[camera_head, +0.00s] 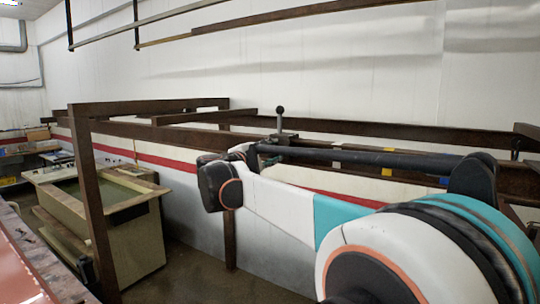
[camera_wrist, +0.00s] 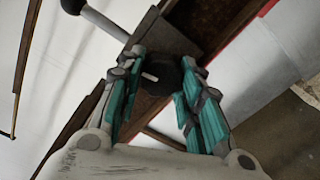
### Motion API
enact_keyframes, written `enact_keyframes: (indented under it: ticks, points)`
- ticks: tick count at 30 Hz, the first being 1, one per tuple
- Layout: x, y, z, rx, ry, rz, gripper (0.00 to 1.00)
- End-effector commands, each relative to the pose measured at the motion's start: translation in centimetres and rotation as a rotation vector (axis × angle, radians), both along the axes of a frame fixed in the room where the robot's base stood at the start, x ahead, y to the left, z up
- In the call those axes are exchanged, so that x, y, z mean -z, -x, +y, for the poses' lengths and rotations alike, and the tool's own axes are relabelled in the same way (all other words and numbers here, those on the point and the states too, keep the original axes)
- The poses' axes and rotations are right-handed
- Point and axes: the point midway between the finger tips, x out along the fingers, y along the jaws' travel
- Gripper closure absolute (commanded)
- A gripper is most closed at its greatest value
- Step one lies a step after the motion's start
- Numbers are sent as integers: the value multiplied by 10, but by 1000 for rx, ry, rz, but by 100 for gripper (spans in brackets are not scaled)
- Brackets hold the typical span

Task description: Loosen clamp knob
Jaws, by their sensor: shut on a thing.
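A dark, many-sided clamp knob (camera_wrist: 161,78) with a pale mark at its centre sits between the teal-padded fingers of my gripper (camera_wrist: 165,72) in the wrist view. The fingers are shut on it from both sides. A grey metal clamp block (camera_wrist: 168,36) lies just beyond the knob on a brown rail (camera_wrist: 215,22). A lever (camera_wrist: 106,25) with a dark ball end sticks out from the block. In the head view the lever (camera_head: 280,118) stands upright above the rail; the knob cannot be made out there, and my wrist partly covers the area.
Brown rack beams (camera_head: 140,131) run along the white wall. A brown post (camera_head: 92,210) stands at left beside an olive tank (camera_head: 120,235). A long overhead rail (camera_head: 200,28) crosses above. Open floor lies below my arm.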

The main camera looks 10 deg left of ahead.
Motion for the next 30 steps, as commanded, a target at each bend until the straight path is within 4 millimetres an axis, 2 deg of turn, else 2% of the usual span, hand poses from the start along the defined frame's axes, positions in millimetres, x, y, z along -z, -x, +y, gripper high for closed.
enact_keyframes:
  ticks: [18, 30]
  points:
    - [3, 1, -1, -2, 524, 183, 91]
    - [4, 1, -2, -1, 709, 249, 91]
